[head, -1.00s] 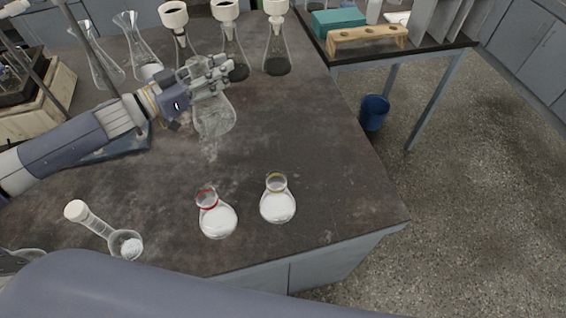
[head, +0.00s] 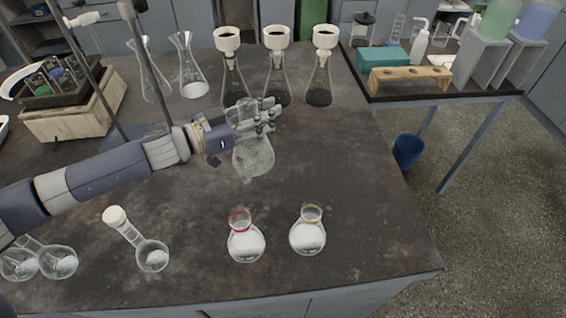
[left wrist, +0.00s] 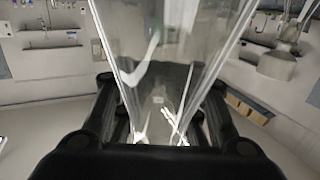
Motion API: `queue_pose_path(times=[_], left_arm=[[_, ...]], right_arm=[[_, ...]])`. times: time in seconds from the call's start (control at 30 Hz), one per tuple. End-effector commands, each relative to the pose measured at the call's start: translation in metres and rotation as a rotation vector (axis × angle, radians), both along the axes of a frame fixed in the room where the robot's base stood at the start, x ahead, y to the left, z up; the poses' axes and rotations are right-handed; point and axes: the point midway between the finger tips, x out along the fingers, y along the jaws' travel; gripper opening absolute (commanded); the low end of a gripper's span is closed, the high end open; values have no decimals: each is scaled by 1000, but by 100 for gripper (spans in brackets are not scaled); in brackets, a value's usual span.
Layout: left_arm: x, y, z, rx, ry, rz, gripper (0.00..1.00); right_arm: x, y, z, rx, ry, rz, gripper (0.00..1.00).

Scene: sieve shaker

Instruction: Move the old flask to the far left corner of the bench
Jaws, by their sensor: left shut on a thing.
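My left gripper (head: 262,115) is shut on the neck of a clear, cloudy-looking flask (head: 253,158), which I take for the old flask. It hangs upright below the fingers over the middle of the bench (head: 340,180); I cannot tell whether its base touches the top. The left wrist view shows the clear glass (left wrist: 165,75) between the dark fingers. My right gripper is not in view.
In front are a red-ringed flask (head: 246,243), a yellow-ringed flask (head: 307,237) and a white-stoppered flask (head: 152,255). The bench's right side is clear.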

Motion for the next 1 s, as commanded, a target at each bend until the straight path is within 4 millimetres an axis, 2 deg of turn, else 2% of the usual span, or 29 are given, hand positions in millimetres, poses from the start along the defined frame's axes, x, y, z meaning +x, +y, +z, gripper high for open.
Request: queue_pose_path(times=[0.03, 0.1, 0.37, 0.6, 0.97, 1.0], left_arm=[[0, -1, -13, -3, 5, 0, 0], [0, 0, -24, -3, 4, 0, 0], [0, 0, -45, -2, -1, 0, 0], [0, 0, -75, -4, 2, 0, 0], [0, 0, -80, -2, -1, 0, 0], [0, 0, -81, -1, 0, 1, 24]], right_arm=[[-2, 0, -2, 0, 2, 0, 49], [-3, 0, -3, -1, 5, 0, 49], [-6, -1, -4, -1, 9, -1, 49], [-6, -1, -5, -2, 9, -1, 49], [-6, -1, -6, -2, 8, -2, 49], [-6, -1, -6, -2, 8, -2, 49]])
